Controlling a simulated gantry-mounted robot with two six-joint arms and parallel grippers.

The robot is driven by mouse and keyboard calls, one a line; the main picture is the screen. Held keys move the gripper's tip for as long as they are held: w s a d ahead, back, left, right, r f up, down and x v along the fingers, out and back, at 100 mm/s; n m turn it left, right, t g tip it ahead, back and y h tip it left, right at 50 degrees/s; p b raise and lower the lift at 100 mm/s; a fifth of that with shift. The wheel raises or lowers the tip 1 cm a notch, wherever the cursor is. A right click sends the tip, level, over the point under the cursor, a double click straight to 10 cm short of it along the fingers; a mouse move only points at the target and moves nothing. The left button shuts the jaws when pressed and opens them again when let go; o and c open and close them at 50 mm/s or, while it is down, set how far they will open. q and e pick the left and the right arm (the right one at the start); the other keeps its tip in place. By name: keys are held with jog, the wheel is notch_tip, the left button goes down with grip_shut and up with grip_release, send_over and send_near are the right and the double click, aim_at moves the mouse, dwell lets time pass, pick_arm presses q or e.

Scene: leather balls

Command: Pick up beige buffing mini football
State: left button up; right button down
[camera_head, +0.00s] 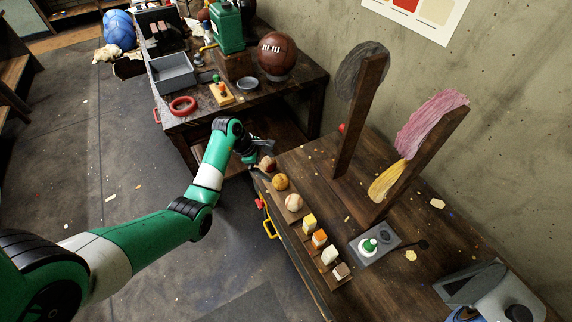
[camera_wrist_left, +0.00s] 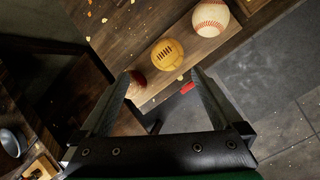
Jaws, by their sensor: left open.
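A tan ball with dark lacing (camera_head: 280,182), the closest match to the beige mini football, sits on a wooden strip along the table edge. In the left wrist view the tan ball (camera_wrist_left: 167,54) lies just beyond my fingertips. My left gripper (camera_head: 260,150) is open and empty, just behind a dark red-brown ball (camera_head: 267,163). In the left wrist view that ball (camera_wrist_left: 137,78) is partly hidden by one finger of my gripper (camera_wrist_left: 161,76). A baseball (camera_head: 293,201) with red stitching sits on the other side of the tan ball. My right gripper is not in view.
Several small yellow, orange and white blocks (camera_head: 319,238) continue the row. A grey plate with a green button (camera_head: 369,245) and upright boards with buffing wheels (camera_head: 362,110) stand farther right. Another table holds a large brown ball (camera_head: 277,55) and a grey tray (camera_head: 172,73).

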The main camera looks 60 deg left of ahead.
aim_at(278, 178)
pick_arm(q)
jog(key=b+x, duration=0.1)
jog(key=x, duration=0.1)
jog(key=b+x, duration=0.1)
jog(key=x, duration=0.1)
jog(key=s+d+b+x, duration=0.1)
jog(key=x, duration=0.2)
jog(key=shift+f, duration=0.2)
jog(key=b+x, duration=0.3)
jog(key=x, duration=0.2)
jog(key=shift+s+f, duration=0.1)
jog(key=c, duration=1)
jog(key=shift+o, duration=0.2)
